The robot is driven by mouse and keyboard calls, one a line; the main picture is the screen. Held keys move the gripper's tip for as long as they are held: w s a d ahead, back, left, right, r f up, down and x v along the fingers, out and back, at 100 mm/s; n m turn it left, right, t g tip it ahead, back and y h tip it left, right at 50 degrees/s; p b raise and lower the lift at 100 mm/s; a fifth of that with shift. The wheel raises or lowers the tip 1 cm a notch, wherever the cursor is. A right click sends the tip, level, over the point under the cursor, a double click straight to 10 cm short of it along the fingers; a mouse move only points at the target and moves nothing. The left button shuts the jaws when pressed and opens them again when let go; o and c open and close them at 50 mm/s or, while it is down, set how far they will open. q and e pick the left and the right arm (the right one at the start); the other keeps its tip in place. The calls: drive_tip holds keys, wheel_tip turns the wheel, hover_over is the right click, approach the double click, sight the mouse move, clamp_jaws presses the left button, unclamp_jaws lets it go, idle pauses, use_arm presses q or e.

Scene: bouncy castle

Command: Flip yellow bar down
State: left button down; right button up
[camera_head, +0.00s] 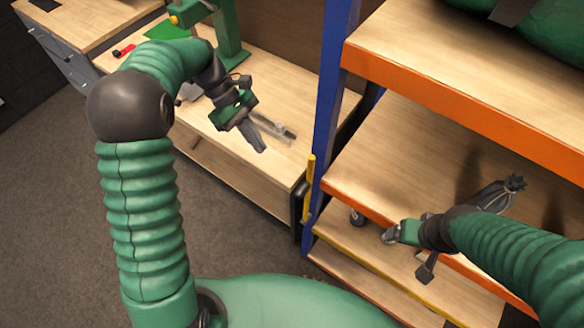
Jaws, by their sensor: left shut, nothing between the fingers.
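A narrow yellow bar (309,188) stands upright at the right end of the low wooden bench, close beside the blue shelf post. My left gripper (261,146) is shut and empty above the bench top, up and to the left of the yellow bar and apart from it. My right gripper (412,250) is in front of the lower shelves, right of the bar. Its fingers are small and dark, and I cannot tell whether they are open.
A blue-posted rack with orange-edged wooden shelves (440,90) fills the right side. The wooden bench (225,135) carries a green machine (228,35) and a small metal tool (278,128). Drawers (62,55) stand far left. Grey floor (45,200) at left is clear.

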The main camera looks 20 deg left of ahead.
use_arm(q)
drive_tip(key=shift+d+f, duration=0.1)
drive_tip(key=shift+f, duration=0.05)
drive_tip(key=s+d+r+p+x, duration=0.1)
drive_tip(key=d+p+x, duration=0.1)
drive_tip(key=x, duration=1)
drive_tip(key=shift+d, duration=0.3)
drive_tip(key=shift+p, duration=0.3)
